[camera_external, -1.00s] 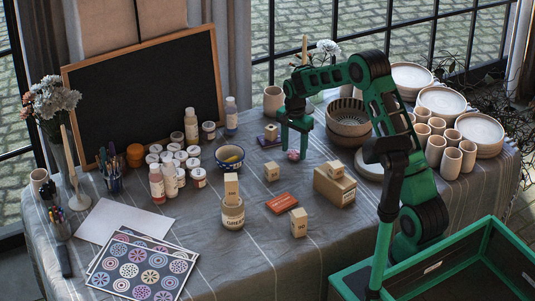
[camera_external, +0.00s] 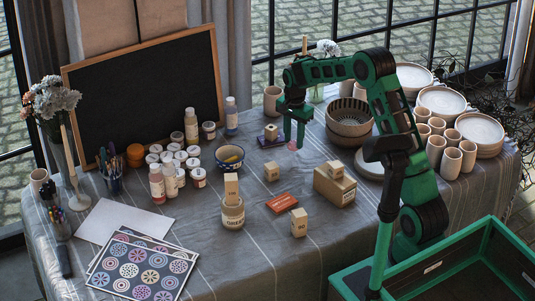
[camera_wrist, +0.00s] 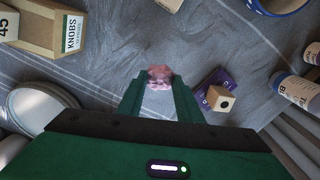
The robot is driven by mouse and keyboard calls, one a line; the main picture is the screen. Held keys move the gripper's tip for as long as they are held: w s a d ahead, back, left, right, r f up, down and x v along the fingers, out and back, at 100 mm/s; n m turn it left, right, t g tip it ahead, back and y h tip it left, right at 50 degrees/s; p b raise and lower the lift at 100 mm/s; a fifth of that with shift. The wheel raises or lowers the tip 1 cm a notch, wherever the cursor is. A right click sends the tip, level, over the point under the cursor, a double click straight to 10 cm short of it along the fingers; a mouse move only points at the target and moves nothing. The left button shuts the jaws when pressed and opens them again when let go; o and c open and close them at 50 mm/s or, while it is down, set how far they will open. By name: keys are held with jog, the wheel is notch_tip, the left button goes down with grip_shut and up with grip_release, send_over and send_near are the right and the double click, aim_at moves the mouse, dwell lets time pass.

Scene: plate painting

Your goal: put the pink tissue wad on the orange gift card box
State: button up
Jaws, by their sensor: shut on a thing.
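The pink tissue wad (camera_wrist: 160,76) is held between the fingertips of my gripper (camera_wrist: 160,84) in the wrist view. In the external view the wad (camera_external: 292,146) shows as a small pink lump at the tips of my gripper (camera_external: 293,145), just above the tablecloth. My gripper is shut on it. The orange gift card box (camera_external: 282,203) lies flat on the table, nearer the camera and below the gripper in the picture. Its top looks bare. I do not see the orange box in the wrist view.
A cardboard box with a block on it (camera_external: 335,188) stands right of the orange box. Wooden blocks (camera_external: 299,223) and (camera_external: 271,172) stand close to it. A purple box with a block (camera_wrist: 204,98) is beside my gripper. Stacked bowls (camera_external: 349,119) stand to the right.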

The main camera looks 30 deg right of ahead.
jog(key=s+a+r, duration=0.2)
jog(key=a, duration=0.2)
jog(key=s+a+r, duration=0.2)
jog(key=a, duration=0.1)
jog(key=s+a+r, duration=0.2)
jog(key=s+a, duration=0.1)
jog(key=a, duration=0.1)
jog(key=shift+s+a+r, duration=0.1)
jog(key=shift+a+r, duration=0.2)
jog(key=shift+c, duration=0.2)
jog(key=s+a+r+m, duration=0.1)
jog(key=s+a+m, duration=0.1)
jog(key=s+a, duration=0.6)
jog(key=s+a+m, duration=0.2)
jog(key=s+a, duration=0.2)
jog(key=s, duration=0.7)
send_over(282, 202)
notch_tip(282, 202, down, 7)
jog(key=shift+w+r, duration=0.1)
jog(key=shift+r, duration=0.1)
jog(key=shift+f, duration=2.05)
jog(key=o, duration=1.1)
